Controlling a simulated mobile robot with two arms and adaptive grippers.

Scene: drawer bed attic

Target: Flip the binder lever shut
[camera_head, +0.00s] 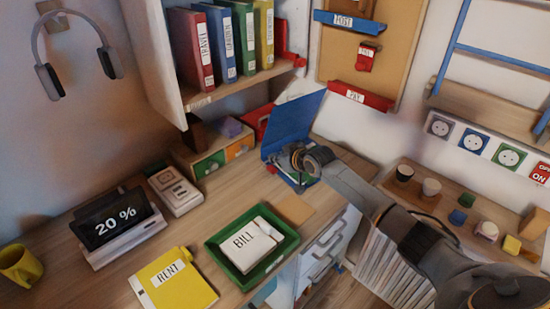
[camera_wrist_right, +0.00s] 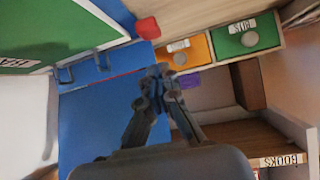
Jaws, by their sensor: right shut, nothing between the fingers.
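A blue binder (camera_head: 293,120) lies open at the back of the desk, one cover standing up; its blue inside fills much of the wrist view (camera_wrist_right: 92,125). Thin metal rings (camera_wrist_right: 100,62) show beside its red line. A small red piece (camera_wrist_right: 147,27) sits near the binder's edge, also in the head view (camera_head: 271,168); it may be the lever's tip, but I cannot tell. My right gripper (camera_head: 292,160) is over the open binder, its fingers closed together and empty (camera_wrist_right: 160,85). It hides part of the binder. My left gripper is not in view.
A small drawer box (camera_head: 208,165) stands left of the binder, under a shelf of upright binders (camera_head: 228,45). A green tray (camera_head: 285,247) with a BILL stack and a yellow RENT binder (camera_head: 172,280) lie nearer. Bare desk shows between them.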

